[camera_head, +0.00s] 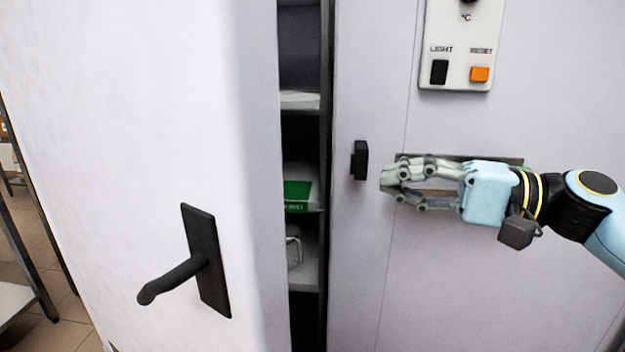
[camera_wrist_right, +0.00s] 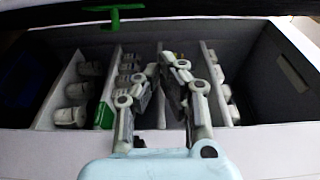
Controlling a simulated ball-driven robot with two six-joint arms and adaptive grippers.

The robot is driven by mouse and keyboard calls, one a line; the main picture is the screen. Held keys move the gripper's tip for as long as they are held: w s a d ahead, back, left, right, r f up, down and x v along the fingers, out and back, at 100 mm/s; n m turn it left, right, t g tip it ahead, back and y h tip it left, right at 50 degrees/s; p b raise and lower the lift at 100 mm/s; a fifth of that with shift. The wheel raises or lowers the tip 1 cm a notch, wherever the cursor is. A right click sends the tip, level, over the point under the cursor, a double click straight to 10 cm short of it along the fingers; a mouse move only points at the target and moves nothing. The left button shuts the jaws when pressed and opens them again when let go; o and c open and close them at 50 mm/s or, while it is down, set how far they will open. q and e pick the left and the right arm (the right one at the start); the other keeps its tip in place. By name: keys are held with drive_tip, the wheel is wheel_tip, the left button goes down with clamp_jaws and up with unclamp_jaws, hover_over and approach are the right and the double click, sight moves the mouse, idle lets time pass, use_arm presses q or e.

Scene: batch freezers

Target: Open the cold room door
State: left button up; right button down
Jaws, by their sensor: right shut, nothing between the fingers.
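The cold room door (camera_head: 150,110) is the large pale panel at the left of the head view. It stands ajar, with a dark gap between it and the fixed wall panel (camera_head: 470,260). Its black lever handle (camera_head: 210,262) is on the door's face. A small black catch (camera_head: 361,160) sits on the wall panel beside the gap. My right gripper (camera_head: 386,177) is shut and empty in front of that panel, just right of the catch, pointing left, clear of the handle. My left gripper is not in view.
Through the gap I see shelves with a green-labelled pack (camera_head: 298,195). The right wrist view shows several white tubs (camera_wrist_right: 75,105) between shelves. A control plate (camera_head: 458,75) with a black and an orange button is above my right gripper. Tiled floor (camera_head: 60,335) shows at lower left.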

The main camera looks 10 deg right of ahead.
drive_tip(key=w+a+p, duration=0.2)
drive_tip(key=a+p, duration=0.3)
drive_tip(key=a, duration=0.6)
drive_tip(key=shift+w+a+f, duration=0.1)
